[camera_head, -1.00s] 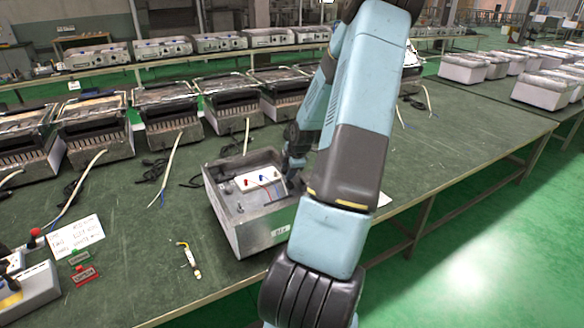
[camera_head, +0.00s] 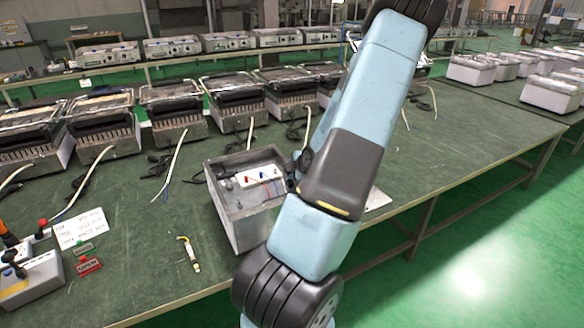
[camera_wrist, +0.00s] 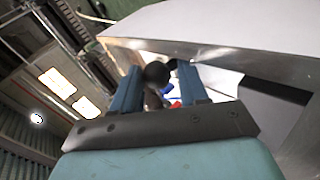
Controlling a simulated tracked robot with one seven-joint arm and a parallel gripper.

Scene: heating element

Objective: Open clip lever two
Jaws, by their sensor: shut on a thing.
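The open metal box (camera_head: 240,216) stands on the green table in the head view. Inside it is a white block (camera_head: 259,175) with small red and blue clip levers on top; I cannot tell which is lever two. My arm covers the box's right side and hides my gripper in this view. In the wrist view my gripper (camera_wrist: 158,74) is shut on a dark round-ended thing (camera_wrist: 156,73) between its two blue fingers. A blue lever (camera_wrist: 168,91) and a red lever (camera_wrist: 175,104) show just behind it, partly hidden by the right finger.
The box's metal wall (camera_wrist: 212,55) runs close to my fingers in the wrist view. A row of heater units (camera_head: 170,110) with cables stands behind the box. A small tool (camera_head: 189,254), a written card (camera_head: 79,228) and a control box (camera_head: 30,280) lie to the left.

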